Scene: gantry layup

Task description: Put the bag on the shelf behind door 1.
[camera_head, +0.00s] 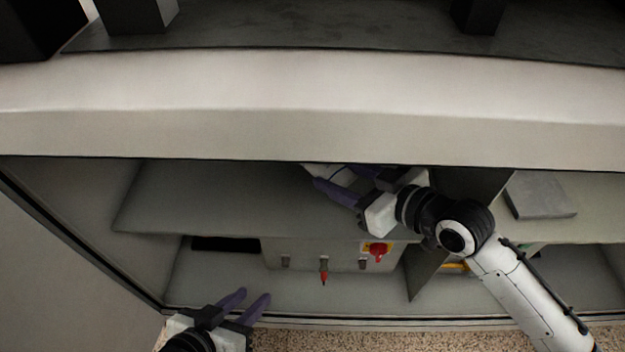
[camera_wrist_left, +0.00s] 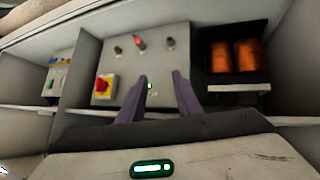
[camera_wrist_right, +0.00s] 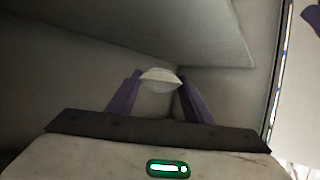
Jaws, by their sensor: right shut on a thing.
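My right gripper (camera_head: 334,176) reaches into the open cabinet, above the shelf board (camera_head: 205,198) and under the wide front beam. It is shut on a small white bag (camera_wrist_right: 160,77), which sits between its fingertips in the right wrist view. In the head view only a pale part of the bag (camera_head: 321,169) shows beneath the beam's edge. I cannot tell whether the bag touches the shelf. My left gripper (camera_head: 250,295) is open and empty, low in front of the cabinet; its spread fingers also show in the left wrist view (camera_wrist_left: 161,78).
A control panel (camera_head: 305,256) with a red and yellow switch (camera_head: 377,250) lies below the shelf. A divider (camera_head: 430,272) separates the right bay, where a grey flat block (camera_head: 540,195) lies. A dark tray (camera_wrist_left: 232,87) holds orange items. The beam (camera_head: 300,130) overhangs the opening.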

